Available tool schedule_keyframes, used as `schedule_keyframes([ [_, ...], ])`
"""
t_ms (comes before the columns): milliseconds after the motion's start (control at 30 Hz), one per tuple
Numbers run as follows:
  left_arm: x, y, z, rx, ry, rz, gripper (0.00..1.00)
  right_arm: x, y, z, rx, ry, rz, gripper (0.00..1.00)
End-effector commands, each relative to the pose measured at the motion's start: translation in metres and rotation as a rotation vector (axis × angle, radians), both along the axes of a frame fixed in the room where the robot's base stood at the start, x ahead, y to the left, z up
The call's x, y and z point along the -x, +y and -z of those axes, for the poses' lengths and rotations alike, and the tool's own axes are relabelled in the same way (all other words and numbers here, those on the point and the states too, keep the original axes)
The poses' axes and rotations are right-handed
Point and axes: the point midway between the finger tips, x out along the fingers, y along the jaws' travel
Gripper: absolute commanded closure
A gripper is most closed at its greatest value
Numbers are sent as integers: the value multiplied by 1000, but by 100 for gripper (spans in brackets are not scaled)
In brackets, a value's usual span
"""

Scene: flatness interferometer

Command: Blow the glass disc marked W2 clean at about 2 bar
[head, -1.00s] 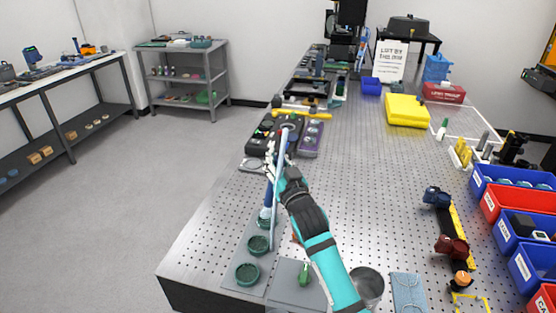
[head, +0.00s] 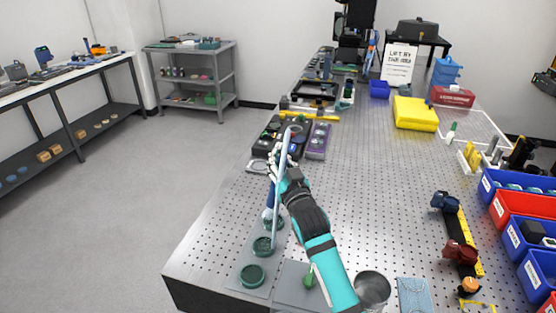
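My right gripper (head: 283,170) is over the left part of the perforated bench, its teal arm coming up from the bottom. Its fingers look closed about a long pale blue and white tool (head: 283,158), which stands nearly upright in the picture; the fingers partly hide the grip. A darker blue part (head: 269,196) shows just left of the tool. Below are green round holders (head: 251,276) in a row on a grey strip, another of them (head: 263,247) close to the tool's lower end. No W2 mark is readable, so I cannot tell which disc it is. My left gripper is not in view.
A grey plate with a small green item (head: 309,277) and a metal cup (head: 371,288) lie near the front. Dark and purple devices (head: 317,141) stand beyond the gripper. Blue and red bins (head: 527,208) line the right. The bench middle is clear.

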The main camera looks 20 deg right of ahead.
Motion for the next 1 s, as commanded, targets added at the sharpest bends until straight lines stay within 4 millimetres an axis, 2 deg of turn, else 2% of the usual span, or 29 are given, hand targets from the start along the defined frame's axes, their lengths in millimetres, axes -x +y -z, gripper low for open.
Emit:
schedule_keyframes([
  [1000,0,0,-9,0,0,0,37,20,13,-1,0,-1,0,100],
])
